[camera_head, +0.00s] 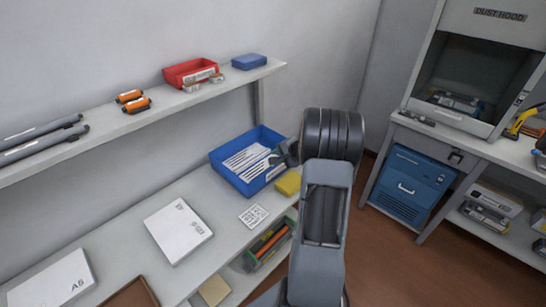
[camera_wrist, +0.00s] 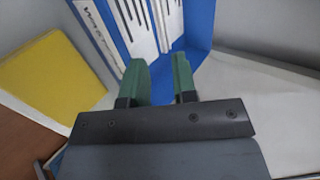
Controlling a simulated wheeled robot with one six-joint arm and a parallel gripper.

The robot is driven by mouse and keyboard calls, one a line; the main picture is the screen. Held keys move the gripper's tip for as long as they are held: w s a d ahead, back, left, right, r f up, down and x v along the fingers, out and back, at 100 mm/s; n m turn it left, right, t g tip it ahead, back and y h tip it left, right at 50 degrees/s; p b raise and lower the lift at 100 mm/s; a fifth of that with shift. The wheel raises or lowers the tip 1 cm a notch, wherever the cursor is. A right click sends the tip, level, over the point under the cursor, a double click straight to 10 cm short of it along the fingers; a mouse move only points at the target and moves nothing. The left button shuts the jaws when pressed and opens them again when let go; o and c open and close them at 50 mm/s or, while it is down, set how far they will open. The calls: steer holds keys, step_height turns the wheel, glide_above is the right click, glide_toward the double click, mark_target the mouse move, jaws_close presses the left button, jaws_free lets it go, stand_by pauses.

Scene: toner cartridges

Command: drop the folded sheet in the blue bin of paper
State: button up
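The blue bin (camera_head: 226,174) stands on the worktop below the shelf, with several white printed papers (camera_head: 245,160) inside it. In the wrist view the blue bin (camera_wrist: 201,25) and its papers (camera_wrist: 136,22) lie just beyond my gripper (camera_wrist: 159,78). Its two green fingers are apart, with nothing seen held between them. In the head view my gripper (camera_head: 277,158) is at the bin's right side, partly hidden by my arm. I cannot tell which paper, if any, is the folded sheet.
A yellow block (camera_head: 288,183) sits right beside the bin and also shows in the wrist view (camera_wrist: 50,80). A printed label (camera_head: 253,216) and white packs (camera_head: 178,231) lie on the worktop. The shelf (camera_head: 135,120) above holds a red bin (camera_head: 190,72).

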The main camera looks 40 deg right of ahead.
steer(key=v, duration=0.7)
steer(key=s+a+r+n+g+y, duration=0.1)
steer(key=a+r+n+g, duration=0.15)
steer(key=a, duration=0.45)
steer(key=s+a+r+n+g, duration=0.1)
steer(key=a+n, duration=0.2)
steer(key=a, duration=0.4)
steer(key=s+a+r+n+g+y, duration=0.1)
steer(key=s+a+n+g, duration=0.15)
steer(key=a, duration=0.45)
steer(key=s+a+r+n+h, duration=0.1)
steer(key=s+a+n+h, duration=0.3)
steer(key=s+a+n, duration=0.4)
steer(key=s, duration=0.2)
steer(key=shift+s+r+g, duration=0.3)
steer(key=shift+s, duration=0.1)
steer(key=shift+d, duration=0.15)
